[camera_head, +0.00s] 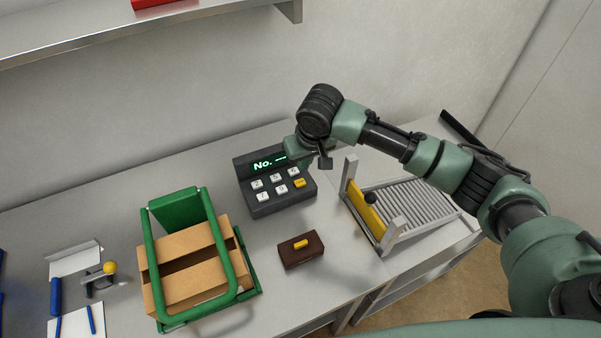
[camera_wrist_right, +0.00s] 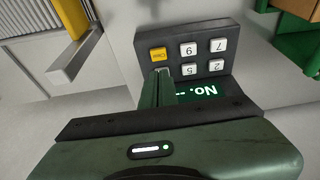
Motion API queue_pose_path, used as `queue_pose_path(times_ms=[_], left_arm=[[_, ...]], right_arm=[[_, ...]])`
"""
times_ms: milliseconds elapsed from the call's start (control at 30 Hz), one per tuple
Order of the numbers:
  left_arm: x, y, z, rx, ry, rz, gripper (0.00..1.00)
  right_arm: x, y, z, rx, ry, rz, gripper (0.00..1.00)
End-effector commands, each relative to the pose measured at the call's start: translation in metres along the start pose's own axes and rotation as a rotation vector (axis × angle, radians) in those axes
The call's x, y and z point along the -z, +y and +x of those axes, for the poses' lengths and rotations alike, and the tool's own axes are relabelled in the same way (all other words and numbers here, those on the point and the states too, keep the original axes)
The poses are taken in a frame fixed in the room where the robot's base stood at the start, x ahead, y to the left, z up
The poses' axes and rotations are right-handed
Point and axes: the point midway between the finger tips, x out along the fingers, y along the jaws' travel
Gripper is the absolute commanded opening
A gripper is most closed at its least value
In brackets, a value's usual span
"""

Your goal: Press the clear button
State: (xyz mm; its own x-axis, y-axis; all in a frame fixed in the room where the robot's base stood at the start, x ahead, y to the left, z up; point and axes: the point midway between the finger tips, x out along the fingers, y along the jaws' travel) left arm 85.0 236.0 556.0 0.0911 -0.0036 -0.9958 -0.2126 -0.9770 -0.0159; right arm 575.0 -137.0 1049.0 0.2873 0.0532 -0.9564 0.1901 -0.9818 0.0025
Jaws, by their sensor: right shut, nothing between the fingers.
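A dark keypad unit (camera_head: 283,205) stands on the counter with a green-lit display (camera_head: 268,164) reading "No." and dashes. It has several white number keys and one yellow key (camera_head: 299,183) at its right; the yellow key's label is too small to read. In the right wrist view the yellow key (camera_wrist_right: 157,54) lies just beyond my fingertips. My right gripper (camera_head: 324,162) is shut and empty, above the keypad's right side. It also shows in the right wrist view (camera_wrist_right: 161,73), covering part of the keys. Whether it touches the keypad I cannot tell. My left gripper is not in view.
A brown box with a yellow button (camera_head: 300,244) sits in front of the keypad. A green frame (camera_head: 148,260) holding cardboard stands left. A grey roller rack (camera_head: 420,205) with a yellow plate (camera_head: 364,212) stands right. A shelf (camera_head: 150,32) hangs above.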

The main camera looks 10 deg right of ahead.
Motion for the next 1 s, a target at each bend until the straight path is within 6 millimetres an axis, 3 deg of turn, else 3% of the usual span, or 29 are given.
queue_pose_path(times_ms=[133,333,1000], left_arm=[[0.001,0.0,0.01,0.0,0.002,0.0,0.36],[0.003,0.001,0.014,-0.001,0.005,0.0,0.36],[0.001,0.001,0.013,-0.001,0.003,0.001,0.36]], right_arm=[[0.001,0.0,-0.025,0.001,0.005,-0.001,0.0],[0.001,0.0,-0.044,0.001,0.002,0.001,0.0],[0.001,0.0,-0.047,0.001,0.002,0.001,0.0]])
